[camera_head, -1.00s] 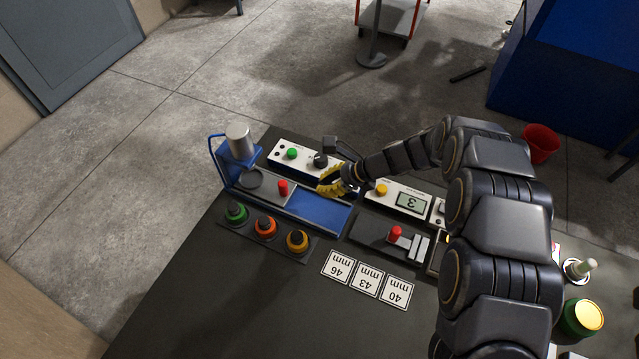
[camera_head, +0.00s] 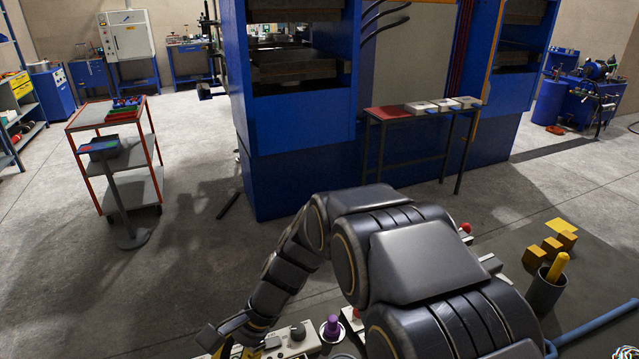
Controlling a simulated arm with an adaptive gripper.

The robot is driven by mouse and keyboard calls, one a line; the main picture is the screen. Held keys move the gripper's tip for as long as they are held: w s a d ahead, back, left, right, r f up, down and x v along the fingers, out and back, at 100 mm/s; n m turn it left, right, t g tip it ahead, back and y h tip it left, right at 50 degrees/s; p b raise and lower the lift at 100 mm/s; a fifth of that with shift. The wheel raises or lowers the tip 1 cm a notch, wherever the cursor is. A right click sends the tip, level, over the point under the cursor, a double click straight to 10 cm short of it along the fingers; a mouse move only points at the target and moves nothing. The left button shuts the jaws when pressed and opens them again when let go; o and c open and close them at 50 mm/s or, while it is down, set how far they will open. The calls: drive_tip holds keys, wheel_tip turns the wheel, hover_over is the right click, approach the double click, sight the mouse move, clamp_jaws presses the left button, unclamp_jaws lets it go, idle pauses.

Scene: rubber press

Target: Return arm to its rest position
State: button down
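My arm comes in from the bottom right of the head view and bends down to the bottom left. My gripper (camera_head: 228,350) is at the bottom edge, partly cut off by the frame, with a bit of yellow showing on it. I cannot tell whether its fingers are open or shut, or whether they hold anything. It is beside a light control box (camera_head: 290,340) with a knob, near the front of the bench.
A purple-topped piece (camera_head: 331,326) stands right of the control box. A grey cup (camera_head: 545,290) with a yellow item and several yellow blocks (camera_head: 553,243) are at right. Behind are a blue press (camera_head: 300,150), a small table (camera_head: 425,115) and a red-framed cart (camera_head: 110,130).

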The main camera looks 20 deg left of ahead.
drive_tip(key=s+d+r+n+t+h, duration=0.15)
drive_tip(key=d+r, duration=0.35)
drive_tip(key=d, duration=0.8)
drive_tip(key=s+d+r+n+t+h, duration=0.15)
drive_tip(key=d+r, duration=0.25)
drive_tip(key=d, duration=0.9)
drive_tip(key=s+d+h, duration=0.1)
drive_tip(key=s+d, duration=0.6)
drive_tip(key=d, duration=0.2)
drive_tip(key=shift+r+n+t, duration=0.3)
